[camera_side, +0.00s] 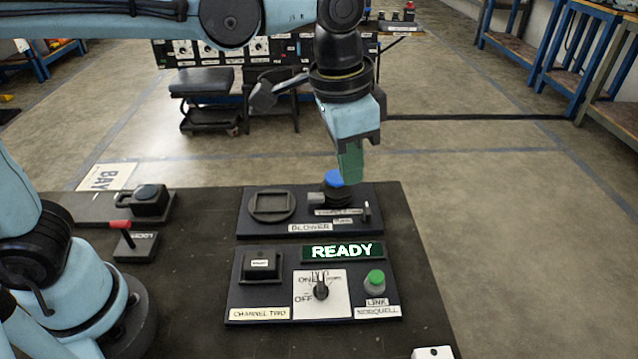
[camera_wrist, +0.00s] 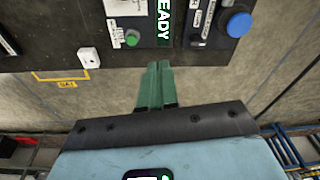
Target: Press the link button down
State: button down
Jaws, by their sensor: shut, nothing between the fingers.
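The link button is a small green button (camera_side: 375,280) on a pale base, above the LINK label at the right of the front panel. It also shows in the wrist view (camera_wrist: 132,38), toward the upper left. My gripper (camera_side: 351,172) has green fingers pressed together, with nothing between them. In the side view it hangs over the rear blower panel, behind and above the green button, close to the blue knob. In the wrist view the fingertips (camera_wrist: 158,66) point toward the panel edge, below and right of the green button and apart from it.
The blue knob (camera_side: 334,180) stands on the BLOWER panel (camera_side: 300,213). A lit READY display (camera_side: 342,251), a rotary switch (camera_side: 320,290) and a black box (camera_side: 262,265) share the front panel. A red-handled lever (camera_side: 121,232) stands left. A white block (camera_side: 432,352) sits at the front right.

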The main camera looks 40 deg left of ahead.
jog(key=m+g, duration=0.2)
send_over(378, 276)
jog(key=shift+a+f+y, duration=0.1)
jog(key=shift+f+y, duration=0.1)
jog(key=shift+y, duration=0.2)
notch_tip(378, 276, down, 14)
jog(key=shift+f, duration=0.1)
dwell(0.4)
jog(key=shift+f, duration=1.05)
notch_tip(378, 276, up, 15)
dwell(0.4)
dwell(0.8)
